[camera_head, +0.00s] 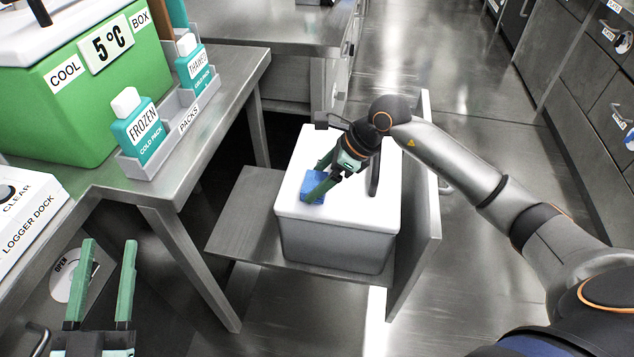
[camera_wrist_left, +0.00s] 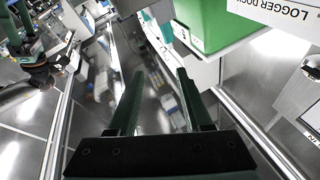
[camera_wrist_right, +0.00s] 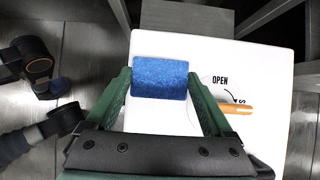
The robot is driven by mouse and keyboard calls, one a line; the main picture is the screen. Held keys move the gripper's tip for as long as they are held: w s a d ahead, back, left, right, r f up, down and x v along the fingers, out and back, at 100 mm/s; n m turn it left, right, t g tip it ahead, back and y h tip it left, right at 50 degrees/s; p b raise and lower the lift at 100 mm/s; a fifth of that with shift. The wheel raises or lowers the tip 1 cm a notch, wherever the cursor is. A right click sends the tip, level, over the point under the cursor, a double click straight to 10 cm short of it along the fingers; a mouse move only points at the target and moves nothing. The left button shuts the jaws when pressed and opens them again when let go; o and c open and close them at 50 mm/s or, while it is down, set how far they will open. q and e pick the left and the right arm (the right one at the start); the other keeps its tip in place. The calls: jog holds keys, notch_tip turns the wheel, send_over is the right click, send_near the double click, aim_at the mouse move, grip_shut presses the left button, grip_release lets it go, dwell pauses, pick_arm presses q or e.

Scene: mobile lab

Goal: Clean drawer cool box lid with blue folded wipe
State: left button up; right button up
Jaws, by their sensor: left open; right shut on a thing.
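The drawer cool box (camera_head: 335,245) is a white box standing in a pulled-out drawer. Its flat white lid (camera_head: 295,158) is on top and has a dark handle (camera_head: 374,175). My right gripper (camera_head: 318,190) is shut on the blue folded wipe (camera_head: 311,186) at the near left part of the lid. In the right wrist view the wipe (camera_wrist_right: 160,78) sits between both fingers over the white lid (camera_wrist_right: 262,75); whether it presses on the lid is hard to tell. My left gripper (camera_head: 104,270) is open and empty at the lower left, apart from the cool box.
A steel bench (camera_head: 230,75) at the left carries a green cool box (camera_head: 75,115), a packs tray (camera_head: 180,130) with a frozen pack (camera_head: 138,135) and a thawed pack (camera_head: 193,66), and a logger dock (camera_head: 25,215). The drawer front (camera_head: 420,220) stands right of the white box. Floor is free at the right.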

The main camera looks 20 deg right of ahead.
jog(key=shift+r+p, duration=0.6)
jog(key=shift+r, duration=0.35)
jog(key=shift+r+p, duration=0.5)
jog(key=shift+r, duration=0.35)
jog(key=shift+r+p, duration=0.35)
jog(key=shift+r, duration=0.15)
jog(key=shift+r+p, duration=0.4)
jog(key=shift+r, duration=0.45)
pick_arm(q)
jog(key=s+a+f+n+g+y, duration=0.1)
jog(key=s+f+g, duration=0.1)
jog(key=f, duration=0.5)
jog(key=s+a+f+n+g+y, duration=0.1)
jog(key=f+g, duration=0.3)
jog(key=f, duration=0.4)
jog(key=s+f+n+g+y, duration=0.2)
jog(key=s+f+g, duration=0.1)
jog(key=f, duration=0.5)
jog(key=shift+a+g, duration=0.4)
jog(key=shift+r, duration=0.2)
